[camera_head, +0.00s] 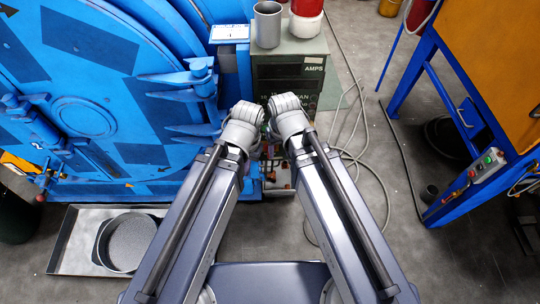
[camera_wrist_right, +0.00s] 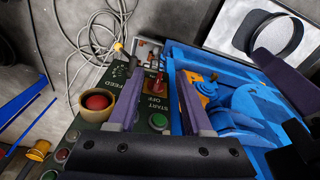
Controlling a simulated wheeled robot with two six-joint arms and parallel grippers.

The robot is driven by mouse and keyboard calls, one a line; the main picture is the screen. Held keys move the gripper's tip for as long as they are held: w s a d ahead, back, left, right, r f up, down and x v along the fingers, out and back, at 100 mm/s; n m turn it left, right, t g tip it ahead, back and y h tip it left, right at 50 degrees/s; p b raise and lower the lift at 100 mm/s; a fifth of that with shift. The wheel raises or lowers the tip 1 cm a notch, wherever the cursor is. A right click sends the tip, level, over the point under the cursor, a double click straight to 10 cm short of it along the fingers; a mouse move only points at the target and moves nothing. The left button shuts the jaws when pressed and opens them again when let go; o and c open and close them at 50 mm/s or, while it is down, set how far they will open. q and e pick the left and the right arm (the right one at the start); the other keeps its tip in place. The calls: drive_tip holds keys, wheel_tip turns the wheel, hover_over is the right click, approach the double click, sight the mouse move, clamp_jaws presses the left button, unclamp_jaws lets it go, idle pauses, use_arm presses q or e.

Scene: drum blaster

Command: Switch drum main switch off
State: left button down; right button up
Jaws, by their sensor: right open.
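The grey-green control box (camera_head: 290,72) of the drum blaster stands beyond my wrists in the head view. In the right wrist view its panel shows a red switch handle (camera_wrist_right: 154,82) near the lettering "OFF" and "START". My right gripper (camera_wrist_right: 158,78) is open. Its two purple fingers stand on either side of the red switch, and nothing shows gripped; I cannot tell whether they touch it. A green button (camera_wrist_right: 158,121) lies just below the switch. My left gripper (camera_wrist_right: 272,88) shows at the right edge of the wrist view, with its two fingers apart. In the head view, my wrists hide both sets of fingers.
A red mushroom button (camera_wrist_right: 97,101) in a yellowish housing sits left of the right fingers. The big blue drum door (camera_head: 85,115) fills the left. A grey tray (camera_head: 70,240) with a round pan lies on the floor. A blue-and-orange frame (camera_head: 455,130) stands at right.

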drive_tip(key=w+a+f+m+t+y+b, duration=0.1)
drive_tip(key=w+f+m+t+y+b, duration=0.1)
drive_tip(key=w+f+b, duration=0.8)
drive_tip(key=shift+a+f+m+t+b, duration=0.2)
drive_tip(key=shift+f+m+t+b, duration=0.2)
drive_tip(key=shift+f+t+b, duration=0.35)
drive_tip(key=shift+f, duration=0.15)
drive_tip(key=b+x, duration=0.7)
drive_tip(key=shift+f, duration=0.4)
clamp_jaws()
drive_tip(key=shift+g, duration=0.25)
